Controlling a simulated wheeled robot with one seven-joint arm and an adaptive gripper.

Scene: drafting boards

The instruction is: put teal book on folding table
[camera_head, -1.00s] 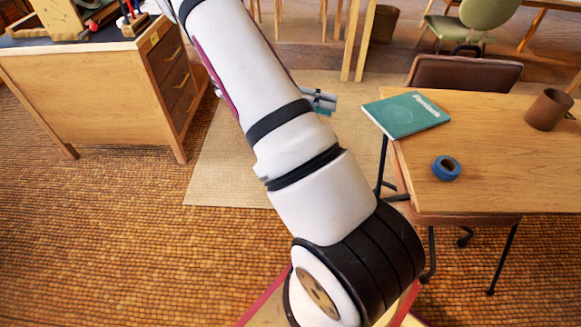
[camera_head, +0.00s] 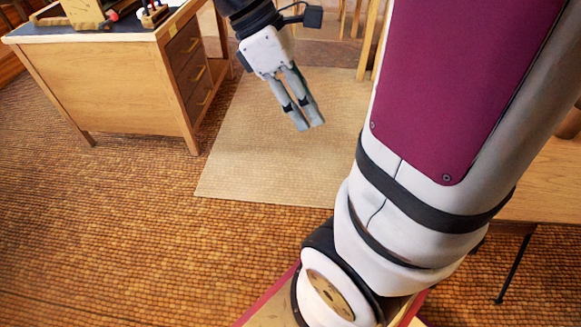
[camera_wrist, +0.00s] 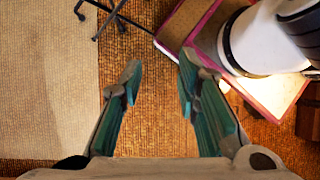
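The teal book is not visible now; my arm covers the part of the head view where it lay a second ago, on the left end of a wood-topped table. That table (camera_head: 555,190), with thin dark legs, shows only in part at the right and looks like the folding table. My gripper (camera_head: 309,124) hangs over the pale rug, well left of the table, pointing down. In the wrist view my gripper (camera_wrist: 160,65) has its teal-lined fingers apart, with only floor between them.
A wooden desk (camera_head: 110,90) with drawers and items on top stands at the left. A pale rug (camera_head: 270,170) lies on the tiled floor. Floor between the desk and my base is clear. Dark thin legs (camera_wrist: 105,15) show at the top of the wrist view.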

